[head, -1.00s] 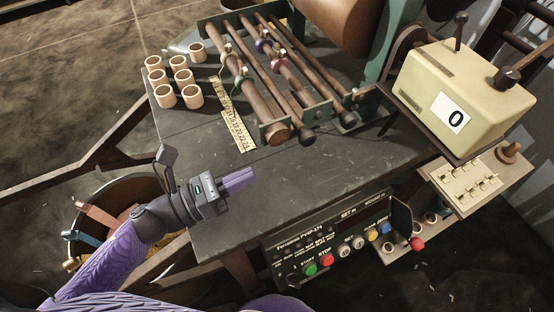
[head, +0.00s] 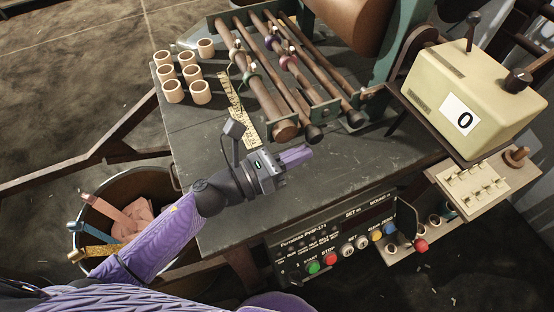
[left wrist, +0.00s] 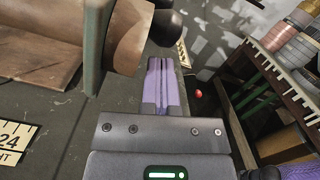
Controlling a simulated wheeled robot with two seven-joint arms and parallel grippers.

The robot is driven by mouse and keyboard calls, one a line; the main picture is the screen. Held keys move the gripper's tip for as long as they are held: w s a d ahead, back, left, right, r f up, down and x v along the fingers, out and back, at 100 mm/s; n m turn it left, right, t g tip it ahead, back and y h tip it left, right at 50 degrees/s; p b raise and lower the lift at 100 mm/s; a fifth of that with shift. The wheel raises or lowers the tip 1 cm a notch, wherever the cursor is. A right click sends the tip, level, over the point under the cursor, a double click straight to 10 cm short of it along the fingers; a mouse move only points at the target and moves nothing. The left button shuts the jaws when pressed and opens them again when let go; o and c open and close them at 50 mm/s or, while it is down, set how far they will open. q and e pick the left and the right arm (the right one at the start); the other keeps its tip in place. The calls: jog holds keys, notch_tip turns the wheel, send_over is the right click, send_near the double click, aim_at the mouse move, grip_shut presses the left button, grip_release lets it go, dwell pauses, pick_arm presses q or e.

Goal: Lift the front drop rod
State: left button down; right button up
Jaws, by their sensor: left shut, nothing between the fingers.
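Several long brown rods lie side by side in a green-ended rack (head: 328,107) on the dark table. The nearest, thicker rod (head: 262,93) ends in a round brown face by the rack's front plate. Thinner rods (head: 292,95) with dark ends lie to its right. The frames do not make clear which one is the front drop rod. My left gripper (head: 297,155) is shut and empty, just in front of the rod ends and apart from them. Its purple fingers also show together in the left wrist view (left wrist: 161,82). My right gripper is not in view.
Several wooden rings (head: 187,73) and a yellow ruler (head: 238,109) are on the table. A cream counter box (head: 475,95) reading 0 stands at right. A control panel (head: 345,240) is below the front edge. A bin (head: 100,215) stands at lower left.

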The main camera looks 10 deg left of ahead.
pick_arm(q)
jog(key=shift+w+d, duration=0.2)
jog(key=shift+d, duration=0.05)
